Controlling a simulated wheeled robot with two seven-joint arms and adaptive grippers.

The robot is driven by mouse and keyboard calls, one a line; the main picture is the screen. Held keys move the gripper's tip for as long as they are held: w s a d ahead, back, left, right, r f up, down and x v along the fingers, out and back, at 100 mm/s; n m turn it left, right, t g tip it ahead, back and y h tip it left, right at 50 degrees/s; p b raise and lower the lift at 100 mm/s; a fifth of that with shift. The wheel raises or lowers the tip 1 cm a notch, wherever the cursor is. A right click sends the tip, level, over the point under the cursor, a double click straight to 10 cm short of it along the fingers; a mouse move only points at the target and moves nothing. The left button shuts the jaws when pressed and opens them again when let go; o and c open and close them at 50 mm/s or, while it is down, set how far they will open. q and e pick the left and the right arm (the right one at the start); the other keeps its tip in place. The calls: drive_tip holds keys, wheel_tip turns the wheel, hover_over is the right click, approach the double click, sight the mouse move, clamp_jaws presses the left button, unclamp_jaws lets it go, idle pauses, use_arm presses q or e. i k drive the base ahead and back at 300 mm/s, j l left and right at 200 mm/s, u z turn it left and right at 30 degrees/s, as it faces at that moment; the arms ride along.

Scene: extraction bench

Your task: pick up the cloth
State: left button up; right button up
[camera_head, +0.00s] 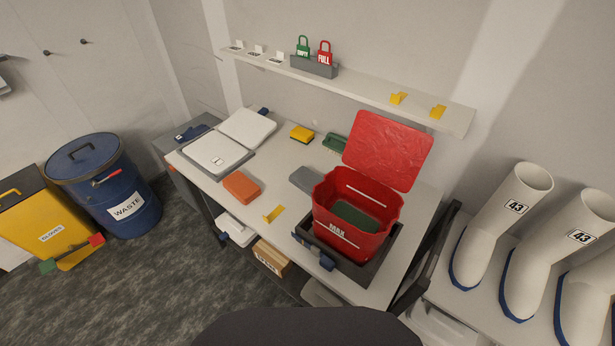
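An orange, flat, rounded pad (241,187) lies on the workbench, left of the middle near its front edge. It looks like a folded cloth, though I cannot tell for sure. Nothing covers it, and bench surface shows around it. Neither of my grippers shows in the head view.
An open red bin (355,213) stands in a dark frame at the bench's right. A white-lidded container (218,154), a yellow sponge-like block (302,133), a green brush (335,143) and a yellow clip (273,213) lie around the pad. A shelf (360,88) runs above.

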sight(304, 178)
drive_tip(key=i+j+z, duration=0.3)
drive_tip(key=j+z, duration=0.15)
drive_tip(key=j, duration=0.75)
drive_tip(key=i+j+z, duration=0.1)
drive_tip(key=j+z, duration=0.4)
drive_tip(key=j, duration=0.75)
drive_tip(key=k+j+z, duration=0.1)
drive_tip(key=j+z, duration=0.35)
drive_tip(key=j, duration=0.8)
